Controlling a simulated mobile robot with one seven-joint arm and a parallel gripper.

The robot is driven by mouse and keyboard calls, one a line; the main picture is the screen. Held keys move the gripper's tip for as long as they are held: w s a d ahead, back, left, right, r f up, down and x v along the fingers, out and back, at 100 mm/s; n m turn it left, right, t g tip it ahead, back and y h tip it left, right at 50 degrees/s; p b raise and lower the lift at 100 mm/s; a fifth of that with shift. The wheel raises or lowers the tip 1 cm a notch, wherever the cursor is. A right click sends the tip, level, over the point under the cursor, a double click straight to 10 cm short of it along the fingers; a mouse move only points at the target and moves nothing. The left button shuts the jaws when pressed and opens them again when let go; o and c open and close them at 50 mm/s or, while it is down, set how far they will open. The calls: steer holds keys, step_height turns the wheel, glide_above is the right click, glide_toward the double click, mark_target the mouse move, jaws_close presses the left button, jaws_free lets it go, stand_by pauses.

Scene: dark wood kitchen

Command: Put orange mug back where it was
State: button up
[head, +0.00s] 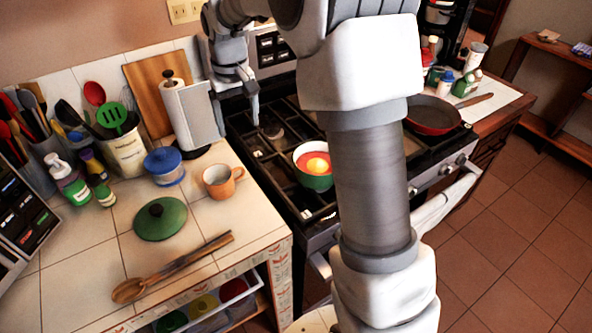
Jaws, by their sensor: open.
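An orange mug (220,182) with a pale inside stands upright on the tiled counter, near its right edge beside the stove. Its handle points right. My gripper (262,112) is above the back left of the stove, pointing down, with nothing seen between its fingers. It is apart from the mug, further back and to the right. My arm crosses the middle of the view and hides part of the stove.
A pot (313,168) with red and yellow contents sits on the stove. A red pan (433,116) is at right.

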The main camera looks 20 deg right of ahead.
steer(key=s+d+r+m+t, duration=0.1)
steer(key=s+r, duration=0.4)
steer(key=s, duration=0.3)
steer(key=s+d+r+t, duration=0.1)
steer(key=s+d+r, duration=0.1)
steer(key=s+r, duration=0.45)
steer(key=s+d+f+t, duration=0.1)
steer(key=s+f+t, duration=0.1)
steer(key=s, duration=1.2)
steer(key=shift+d+f+m, duration=0.15)
steer(key=shift+f+m, duration=0.25)
steer(key=shift+f, duration=0.25)
steer(key=shift+s, duration=0.15)
